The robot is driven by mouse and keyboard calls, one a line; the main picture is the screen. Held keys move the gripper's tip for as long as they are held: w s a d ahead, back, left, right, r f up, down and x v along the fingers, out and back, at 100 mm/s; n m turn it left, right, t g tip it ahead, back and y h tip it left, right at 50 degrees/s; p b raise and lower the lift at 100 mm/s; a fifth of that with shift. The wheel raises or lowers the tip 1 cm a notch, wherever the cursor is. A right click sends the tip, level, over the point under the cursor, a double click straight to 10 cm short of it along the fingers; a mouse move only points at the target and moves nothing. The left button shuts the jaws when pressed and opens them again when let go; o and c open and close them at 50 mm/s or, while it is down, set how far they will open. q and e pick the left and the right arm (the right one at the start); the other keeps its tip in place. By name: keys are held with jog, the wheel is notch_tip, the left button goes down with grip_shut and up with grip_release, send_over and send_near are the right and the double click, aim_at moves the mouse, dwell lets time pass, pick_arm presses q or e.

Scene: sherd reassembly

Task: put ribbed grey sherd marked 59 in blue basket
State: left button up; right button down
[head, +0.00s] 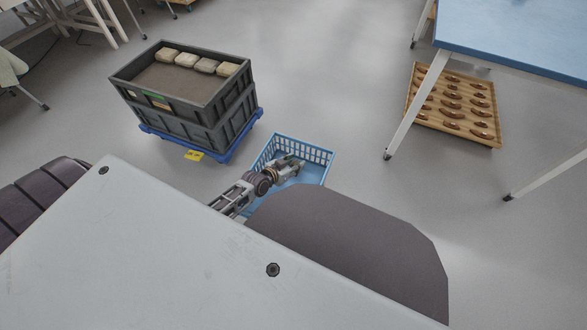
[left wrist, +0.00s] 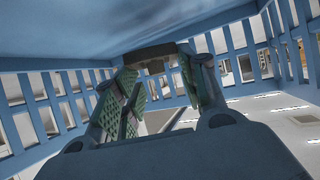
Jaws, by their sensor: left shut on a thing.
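The blue basket (head: 318,153) stands on the floor, with slatted walls and an open top. My left gripper (head: 294,163) reaches down inside it. In the left wrist view the basket's blue slats (left wrist: 60,98) surround my left gripper (left wrist: 160,65), whose green-padded fingers are shut on a small dull grey-brown sherd (left wrist: 150,52). The sherd shows only as an edge between the fingertips, close to a blue basket surface. Its ribs and number cannot be read, and I cannot tell whether it touches the basket. My right gripper is not in view.
A dark grey crate (head: 190,125) with several pale blocks stands on a blue dolly (head: 243,137) left of the basket. A blue-topped table (head: 520,40) is at upper right, with a wooden tray (head: 412,110) of brown pieces beneath it. Floor between is clear.

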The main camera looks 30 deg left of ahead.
pick_arm(q)
notch_tip(320, 180, down, 2)
jog(key=shift+f+b, duration=0.2)
jog(key=shift+b, duration=0.4)
jog(key=shift+f, duration=0.3)
jog(key=o, duration=1)
jog(key=shift+f, duration=0.1)
